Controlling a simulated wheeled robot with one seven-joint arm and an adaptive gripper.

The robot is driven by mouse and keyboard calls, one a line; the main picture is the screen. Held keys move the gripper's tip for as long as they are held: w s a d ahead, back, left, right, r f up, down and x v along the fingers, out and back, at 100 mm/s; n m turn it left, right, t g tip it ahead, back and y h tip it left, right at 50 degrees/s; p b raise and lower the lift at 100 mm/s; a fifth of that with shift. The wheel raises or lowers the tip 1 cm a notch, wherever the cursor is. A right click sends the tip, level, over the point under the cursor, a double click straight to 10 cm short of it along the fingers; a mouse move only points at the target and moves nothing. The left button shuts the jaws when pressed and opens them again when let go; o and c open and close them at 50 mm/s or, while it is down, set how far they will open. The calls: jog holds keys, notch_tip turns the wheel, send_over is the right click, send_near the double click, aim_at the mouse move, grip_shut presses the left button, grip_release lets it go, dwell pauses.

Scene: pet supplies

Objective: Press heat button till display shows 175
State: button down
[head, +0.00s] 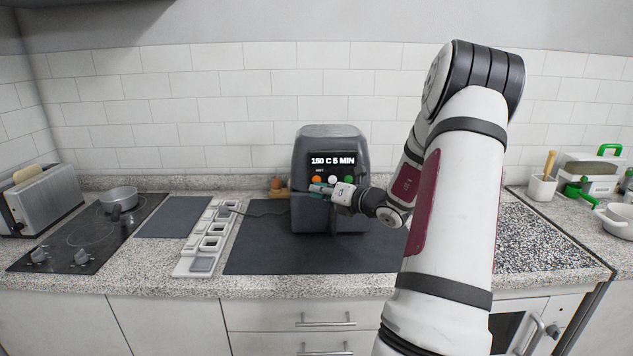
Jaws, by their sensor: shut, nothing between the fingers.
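A dark grey appliance (331,140) stands on the counter in the head view, its front facing me. Its black display (333,161) reads what looks like "150 C 5 MIN". Below the display is a row of round buttons: an orange one (317,179), a white one (333,180) and a green one (347,179). Their labels are too small to read. My gripper (316,188) is shut and empty, its tips just below the orange button. I cannot tell whether they touch the front.
The appliance stands on a dark mat (262,255). Farther left are a cooktop (45,251) with a pot (118,198) and a toaster (42,200).

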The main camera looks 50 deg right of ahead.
jog(key=shift+w+d, duration=0.1)
dwell(0.7)
jog(key=shift+w+d, duration=0.2)
jog(key=shift+d, duration=0.05)
jog(key=shift+w+d, duration=0.25)
jog(key=shift+d, duration=0.05)
dwell(0.9)
dwell(0.3)
jog(key=shift+s+a, duration=0.55)
jog(key=shift+a, duration=0.1)
jog(key=s+a+p, duration=0.1)
jog(key=s+a, duration=0.2)
jog(key=shift+s+a+p, duration=0.15)
jog(key=shift+a+p, duration=0.15)
jog(key=shift+a, duration=0.1)
dwell(0.9)
